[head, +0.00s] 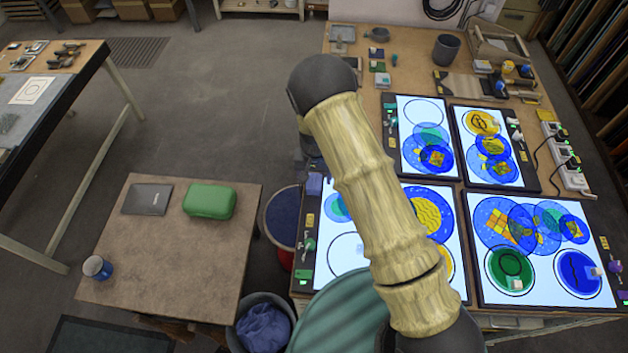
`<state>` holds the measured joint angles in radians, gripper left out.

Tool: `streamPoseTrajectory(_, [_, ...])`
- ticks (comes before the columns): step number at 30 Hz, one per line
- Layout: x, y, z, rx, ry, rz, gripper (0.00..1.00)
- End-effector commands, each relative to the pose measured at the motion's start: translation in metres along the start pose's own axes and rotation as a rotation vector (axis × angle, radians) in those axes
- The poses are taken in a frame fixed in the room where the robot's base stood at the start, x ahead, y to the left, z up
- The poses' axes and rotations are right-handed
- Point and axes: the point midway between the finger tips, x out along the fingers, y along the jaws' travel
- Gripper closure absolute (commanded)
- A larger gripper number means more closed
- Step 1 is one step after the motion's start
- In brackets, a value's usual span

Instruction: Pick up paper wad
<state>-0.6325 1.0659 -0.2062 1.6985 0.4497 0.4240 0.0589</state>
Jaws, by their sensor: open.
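I cannot clearly make out a paper wad in the head view. Small pale objects lie on the lit glass panels, one on a blue disc (595,272) at the lower right and one near a yellow disc (483,122) at the upper right. They are too small to tell what they are. My gripper is not in view; only my arm's links show, crossing the middle of the picture and hiding part of the left panels.
The workbench (400,72) holds several light panels, a dark cup (446,49) and a power strip (567,160).

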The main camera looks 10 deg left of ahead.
Motion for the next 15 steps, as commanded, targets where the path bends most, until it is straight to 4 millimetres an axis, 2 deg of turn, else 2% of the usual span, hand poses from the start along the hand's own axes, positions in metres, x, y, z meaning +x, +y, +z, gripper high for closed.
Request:
streamPoseTrajectory(4, [0.0090,0.0002,0.0005,0.000,-0.001,0.000,0.33])
streamPoseTrajectory(15, [0.0097,0.0000,0.0003,0.000,0.000,0.000,0.33])
